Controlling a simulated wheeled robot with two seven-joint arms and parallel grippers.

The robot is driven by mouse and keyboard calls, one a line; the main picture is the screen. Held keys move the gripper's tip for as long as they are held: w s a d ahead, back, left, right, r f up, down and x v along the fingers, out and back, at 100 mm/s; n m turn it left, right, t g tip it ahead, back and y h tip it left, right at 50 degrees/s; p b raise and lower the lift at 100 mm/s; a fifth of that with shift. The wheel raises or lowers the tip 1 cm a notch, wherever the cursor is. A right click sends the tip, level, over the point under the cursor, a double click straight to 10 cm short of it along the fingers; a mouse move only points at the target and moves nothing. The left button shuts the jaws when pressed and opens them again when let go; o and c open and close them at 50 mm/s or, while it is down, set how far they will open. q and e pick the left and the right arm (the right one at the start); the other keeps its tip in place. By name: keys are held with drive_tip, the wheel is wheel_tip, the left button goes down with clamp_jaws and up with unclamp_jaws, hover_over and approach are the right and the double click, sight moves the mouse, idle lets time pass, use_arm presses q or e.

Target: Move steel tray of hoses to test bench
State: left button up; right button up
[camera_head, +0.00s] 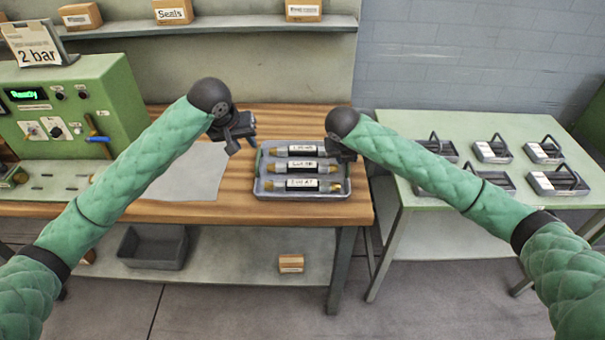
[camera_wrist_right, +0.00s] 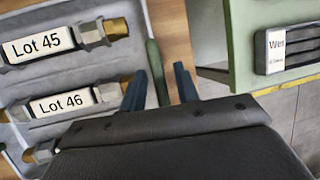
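The steel tray (camera_head: 303,196) lies flat near the right end of the wooden bench (camera_head: 215,212). It holds hoses (camera_head: 301,167) with white lot labels, two readable as Lot 45 and Lot 46 in the right wrist view. My left gripper (camera_head: 243,143) looks open and empty, just above and left of the tray's left end, apart from it. My right gripper (camera_wrist_right: 160,88) is at the tray's right end. Its fingers stand apart on either side of a green handle (camera_wrist_right: 155,72); contact cannot be told.
A pale sheet (camera_head: 185,172) lies between the test unit and the tray. A green table (camera_head: 425,203) on the right, across a narrow gap, carries several small grey trays with dark handles (camera_head: 493,149). A grey bin (camera_head: 153,247) sits on the lower shelf.

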drive_tip(key=v, duration=1.1)
drive_tip(key=shift+r, duration=0.3)
drive_tip(key=shift+s+a, duration=0.1)
drive_tip(key=shift+s, duration=0.05)
